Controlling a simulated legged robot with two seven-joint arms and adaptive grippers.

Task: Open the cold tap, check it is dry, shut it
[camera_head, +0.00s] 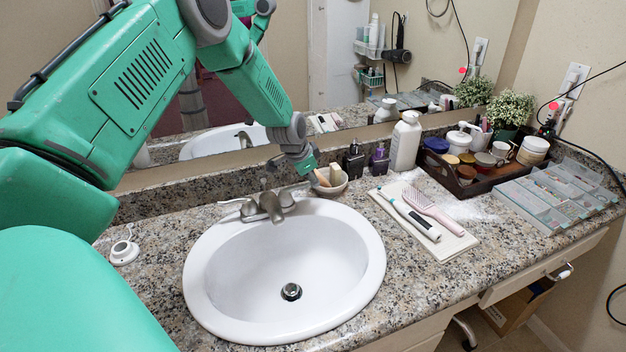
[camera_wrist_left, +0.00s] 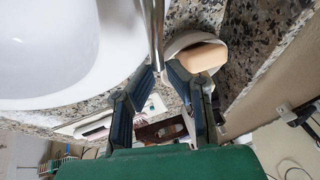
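The metal tap (camera_head: 270,207) stands behind the white basin (camera_head: 207,300), with a lever on each side. The right lever (camera_head: 290,196) is partly crowded by my arm. No water shows at the spout, and the bare bowl shows no stream. My left gripper (camera_head: 309,168) hangs above and behind the right lever, close to the soap dish (camera_head: 333,184). In the left wrist view the two fingers of my left gripper (camera_wrist_left: 161,82) are apart with nothing clasped. A shiny metal bar (camera_wrist_left: 153,28), likely part of the tap, points into the gap between them. My right gripper is out of view.
A soap bar (camera_wrist_left: 203,57) lies in the dish, very near one finger. Dark bottles (camera_head: 354,163) and a white bottle (camera_head: 405,143) stand to the right. A cloth (camera_head: 448,240) holds a toothbrush and hairbrush. The mirror (camera_head: 330,60) rises behind.

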